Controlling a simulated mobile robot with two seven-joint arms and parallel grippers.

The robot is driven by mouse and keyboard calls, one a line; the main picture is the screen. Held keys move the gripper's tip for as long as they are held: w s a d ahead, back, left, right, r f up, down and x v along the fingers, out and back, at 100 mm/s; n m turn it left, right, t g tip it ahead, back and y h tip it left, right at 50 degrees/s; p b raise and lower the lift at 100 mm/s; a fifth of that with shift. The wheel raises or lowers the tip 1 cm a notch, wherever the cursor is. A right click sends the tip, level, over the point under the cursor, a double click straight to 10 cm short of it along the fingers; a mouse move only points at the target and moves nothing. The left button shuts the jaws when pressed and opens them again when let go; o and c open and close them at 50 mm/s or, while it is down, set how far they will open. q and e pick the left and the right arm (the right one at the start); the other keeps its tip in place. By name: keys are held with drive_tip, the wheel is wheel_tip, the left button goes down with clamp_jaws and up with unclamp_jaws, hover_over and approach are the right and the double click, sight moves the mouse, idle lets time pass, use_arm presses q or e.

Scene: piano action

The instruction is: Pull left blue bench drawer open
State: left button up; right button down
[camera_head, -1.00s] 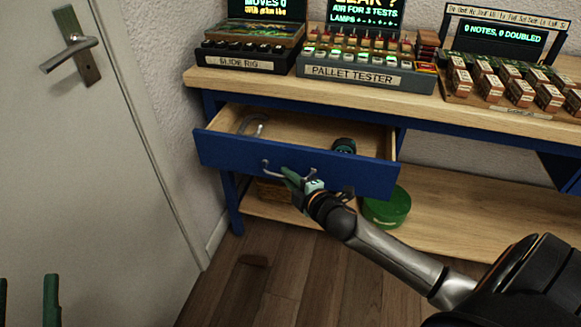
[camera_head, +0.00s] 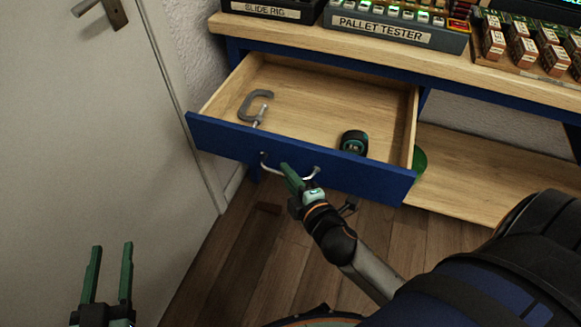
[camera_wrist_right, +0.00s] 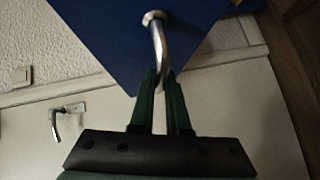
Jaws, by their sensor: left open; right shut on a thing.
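The left blue bench drawer (camera_head: 230,139) stands well out from the bench, its wooden inside in plain view. My right gripper (camera_head: 290,172) is at the drawer's front, shut on the metal bar handle (camera_head: 268,163). In the right wrist view the handle (camera_wrist_right: 158,40) runs down between the two green fingers (camera_wrist_right: 160,95). My left gripper (camera_head: 110,262) is open and empty at the lower left, away from the drawer.
A grey door (camera_head: 70,110) with a lever handle is at the left. The bench top (camera_head: 300,37) carries the slide rig and pallet tester. A wooden lower shelf (camera_head: 480,180) and part of a green round container (camera_head: 420,160) are at the right. Wood floor is clear below the drawer.

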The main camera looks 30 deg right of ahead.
drive_tip(key=c, duration=0.9)
unclamp_jaws()
